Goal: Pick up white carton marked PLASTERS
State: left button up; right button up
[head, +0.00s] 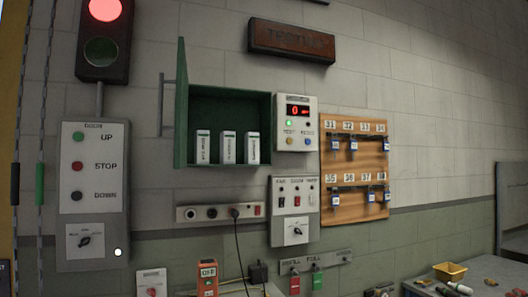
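Three white cartons stand upright side by side on the floor of an open green wall cabinet (230,105). They are a left carton (203,147), a middle carton (228,147) and a right carton (252,147). Each has dark sideways lettering on its front, too small to read surely, so I cannot tell which is marked PLASTERS. There are small gaps between them. Neither of my grippers is in view.
The cabinet's green door (181,105) stands open on the left. A display box (295,123) and a wooden key board (354,168) are to the right. A socket strip (220,213) runs below, and a door control panel (93,195) is at left.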

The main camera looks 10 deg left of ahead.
aim_at(227, 139)
jog(key=u, duration=0.15)
jog(key=i, duration=0.75)
jog(key=u, duration=0.6)
